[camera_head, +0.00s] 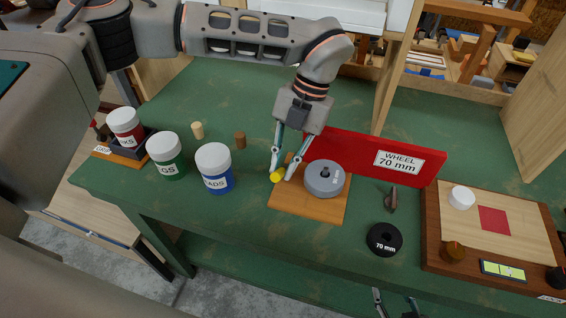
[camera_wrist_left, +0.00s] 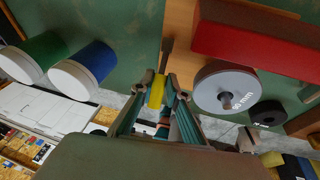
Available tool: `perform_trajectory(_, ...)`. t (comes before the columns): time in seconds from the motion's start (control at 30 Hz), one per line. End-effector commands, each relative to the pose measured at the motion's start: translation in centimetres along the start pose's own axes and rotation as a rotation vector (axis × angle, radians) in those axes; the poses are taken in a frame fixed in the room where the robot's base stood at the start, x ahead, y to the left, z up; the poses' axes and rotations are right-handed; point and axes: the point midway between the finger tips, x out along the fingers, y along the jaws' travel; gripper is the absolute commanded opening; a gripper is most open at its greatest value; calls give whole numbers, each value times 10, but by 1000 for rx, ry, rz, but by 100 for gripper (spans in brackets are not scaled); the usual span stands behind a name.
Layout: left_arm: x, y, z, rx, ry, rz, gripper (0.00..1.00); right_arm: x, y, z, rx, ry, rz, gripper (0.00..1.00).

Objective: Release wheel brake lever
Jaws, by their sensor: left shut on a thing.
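The brake lever has a yellow grip (camera_head: 277,176) and stands beside the grey wheel (camera_head: 325,178) on a wooden base (camera_head: 310,208). My left gripper (camera_head: 282,172) is shut on the yellow grip, which sits between its fingertips in the left wrist view (camera_wrist_left: 156,92). The lever's dark shaft (camera_wrist_left: 165,55) runs on beyond the fingers there. The wheel also shows in the left wrist view (camera_wrist_left: 225,90), right of the gripper and apart from it. My right gripper (camera_head: 395,301) shows only as two separated fingertips at the bottom edge of the head view.
A red "WHEEL 70 mm" block (camera_head: 370,155) stands behind the wheel. A black 70 mm disc (camera_head: 382,240) lies in front, right. Blue (camera_head: 215,168) and green (camera_head: 166,156) jars stand left. A wooden tray (camera_head: 435,225) is at right. The bench front left is clear.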

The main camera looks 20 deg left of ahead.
Motion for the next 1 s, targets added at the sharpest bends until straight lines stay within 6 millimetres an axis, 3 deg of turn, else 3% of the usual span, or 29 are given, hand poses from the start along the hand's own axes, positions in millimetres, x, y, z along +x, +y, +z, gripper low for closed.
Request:
perform_trajectory(0.37, -2, 2, 5, -5, -7, 0, 0, -1, 0, -1, 0, 0, 0, 40)
perform_trajectory(1.0, -10, 4, 14, 17, 103, -1, 0, -14, 3, -20, 0, -2, -1, 40)
